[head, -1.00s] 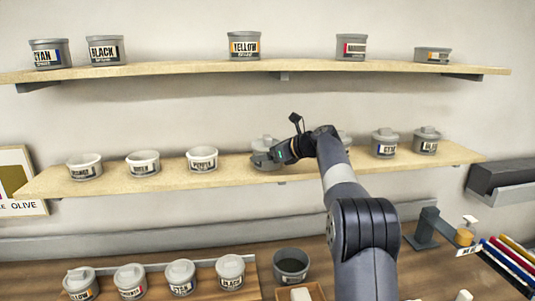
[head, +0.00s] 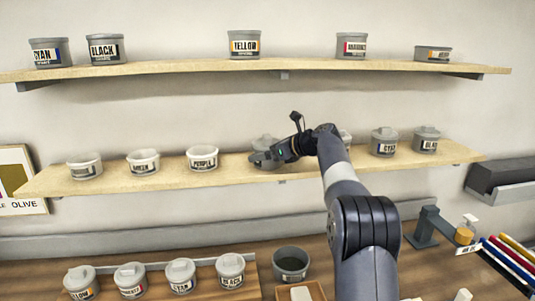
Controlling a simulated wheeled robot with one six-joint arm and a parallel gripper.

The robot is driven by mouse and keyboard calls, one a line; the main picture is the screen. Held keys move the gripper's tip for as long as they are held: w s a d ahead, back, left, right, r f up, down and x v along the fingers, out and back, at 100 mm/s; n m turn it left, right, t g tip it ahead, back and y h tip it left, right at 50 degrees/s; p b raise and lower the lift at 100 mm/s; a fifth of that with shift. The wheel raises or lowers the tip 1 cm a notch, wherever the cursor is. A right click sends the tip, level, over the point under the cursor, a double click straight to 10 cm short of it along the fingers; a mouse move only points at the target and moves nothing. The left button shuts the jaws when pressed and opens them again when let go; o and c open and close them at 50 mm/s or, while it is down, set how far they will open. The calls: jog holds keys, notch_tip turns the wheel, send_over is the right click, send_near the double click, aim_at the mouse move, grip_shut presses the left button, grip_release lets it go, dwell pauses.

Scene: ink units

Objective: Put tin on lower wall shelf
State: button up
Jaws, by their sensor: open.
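A grey lidded tin (head: 264,141) stands upright on the lower wall shelf (head: 225,168), right of the white tubs. My gripper (head: 262,158) is open at the tin's front and right side, with its jaws low near the shelf board. It hides the tin's lower part and label. I cannot tell whether the jaws touch the tin.
White tubs (head: 143,163) stand to the left on the lower shelf, and grey tins (head: 384,143) to the right. One more is mostly behind my arm. The upper shelf (head: 190,70) holds several tins. Lidded tins (head: 181,277) and an open dark pot (head: 290,264) stand on the counter below.

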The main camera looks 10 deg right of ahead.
aim_at(272, 142)
jog(key=b+v, duration=0.2)
jog(key=v, duration=0.9)
jog(key=shift+s+d+r, duration=0.2)
jog(key=shift+s+d, duration=0.05)
jog(key=shift+s, duration=0.05)
jog(key=p+x, duration=0.2)
jog(key=x, duration=1)
jog(key=shift+w+a+f+p, duration=0.15)
jog(key=shift+f+p, duration=0.15)
jog(key=r, duration=0.2)
jog(key=shift+s+r, duration=0.3)
jog(key=shift+s, duration=0.05)
jog(key=shift+r, duration=0.5)
